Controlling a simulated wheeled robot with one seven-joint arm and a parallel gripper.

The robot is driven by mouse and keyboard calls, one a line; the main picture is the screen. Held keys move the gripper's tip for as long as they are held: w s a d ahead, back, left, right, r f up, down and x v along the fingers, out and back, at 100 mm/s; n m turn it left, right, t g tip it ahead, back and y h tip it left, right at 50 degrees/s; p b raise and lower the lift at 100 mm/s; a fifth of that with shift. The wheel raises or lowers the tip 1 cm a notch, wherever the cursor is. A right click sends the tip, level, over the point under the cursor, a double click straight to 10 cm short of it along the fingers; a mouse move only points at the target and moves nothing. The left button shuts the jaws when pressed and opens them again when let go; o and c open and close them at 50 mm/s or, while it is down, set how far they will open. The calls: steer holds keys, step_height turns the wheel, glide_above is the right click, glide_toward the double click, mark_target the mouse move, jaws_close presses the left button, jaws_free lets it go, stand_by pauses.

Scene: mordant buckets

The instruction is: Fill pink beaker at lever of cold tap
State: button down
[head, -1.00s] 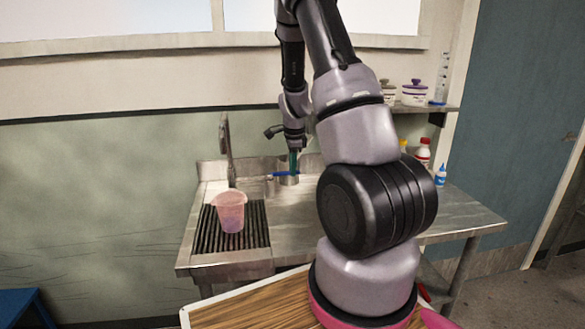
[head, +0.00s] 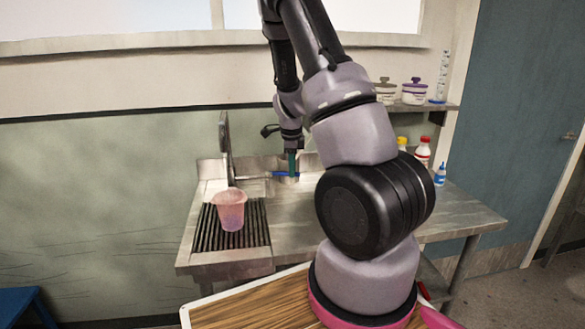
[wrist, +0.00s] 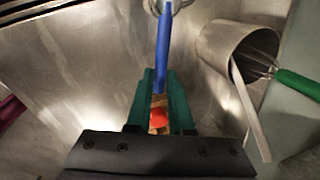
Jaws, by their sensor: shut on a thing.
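The pink beaker (head: 230,212) stands upright on the slatted drain grate at the left of the steel counter. Its lower part looks purplish; I cannot tell the liquid level. The tall metal tap (head: 225,150) rises behind it. The blue lever (head: 285,174) lies to the right of the tap, behind the beaker. My gripper (head: 292,165) reaches down to the lever with its green fingers. In the wrist view the blue lever (wrist: 163,50) runs between the fingers of my gripper (wrist: 160,85), which is shut on it. Any stream from the spout is too small to tell.
A metal cup (wrist: 225,45) with a green-handled whisk (wrist: 290,82) lies close to the right of my fingers. Bottles (head: 423,152) stand at the counter's right, and jars (head: 414,91) stand on a shelf. The counter's front middle is clear.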

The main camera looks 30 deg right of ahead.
steer(key=c, duration=0.8)
jaws_free()
steer(key=r, duration=0.3)
steer(key=s+r, duration=0.1)
steer(key=r, duration=0.3)
steer(key=a+r, duration=0.1)
steer(key=r, duration=0.2)
steer(key=shift+s+a+r, duration=0.1)
steer(key=shift+s+r, duration=0.2)
steer(key=shift+s, duration=0.1)
